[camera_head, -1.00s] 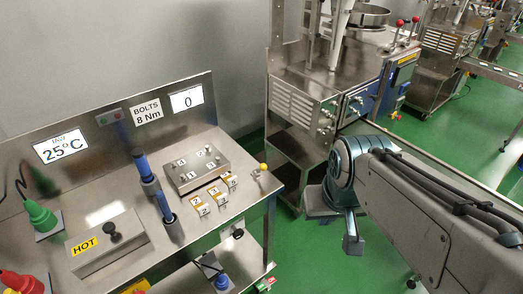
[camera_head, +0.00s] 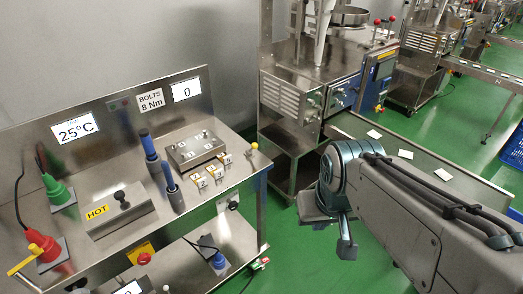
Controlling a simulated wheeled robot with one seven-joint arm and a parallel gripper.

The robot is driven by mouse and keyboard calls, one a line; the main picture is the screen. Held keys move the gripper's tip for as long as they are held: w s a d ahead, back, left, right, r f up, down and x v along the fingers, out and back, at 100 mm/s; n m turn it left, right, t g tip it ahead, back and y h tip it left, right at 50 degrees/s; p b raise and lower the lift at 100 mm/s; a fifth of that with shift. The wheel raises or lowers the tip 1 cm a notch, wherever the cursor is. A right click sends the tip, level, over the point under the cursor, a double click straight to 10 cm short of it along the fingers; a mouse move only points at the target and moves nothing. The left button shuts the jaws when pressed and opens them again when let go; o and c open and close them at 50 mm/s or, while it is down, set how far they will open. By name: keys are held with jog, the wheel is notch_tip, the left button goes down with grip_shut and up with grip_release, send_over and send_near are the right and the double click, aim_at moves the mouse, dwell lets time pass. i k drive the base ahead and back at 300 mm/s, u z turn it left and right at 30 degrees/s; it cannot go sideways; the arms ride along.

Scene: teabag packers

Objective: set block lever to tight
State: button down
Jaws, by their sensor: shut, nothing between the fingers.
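The metal block (camera_head: 196,151) with numbered bolts sits on the steel bench at the left. A small lever with a yellow ball knob (camera_head: 253,146) stands to its right, near the bench's right edge. It looks roughly upright; its exact setting is too small to read. My gripper (camera_head: 346,250) points down to the right of the bench, over the green floor. It is shut and empty, well apart from the block and lever. Several numbered yellow-and-white pieces (camera_head: 210,176) stand in front of the block.
Two blue-handled tools (camera_head: 149,146) stand left of the block. A conveyor (camera_head: 390,140) with white pieces runs behind my arm. Open floor lies between bench and arm.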

aim_at(254, 146)
jog(key=u, duration=0.85)
jog(key=i, duration=0.7)
jog(key=z, duration=0.9)
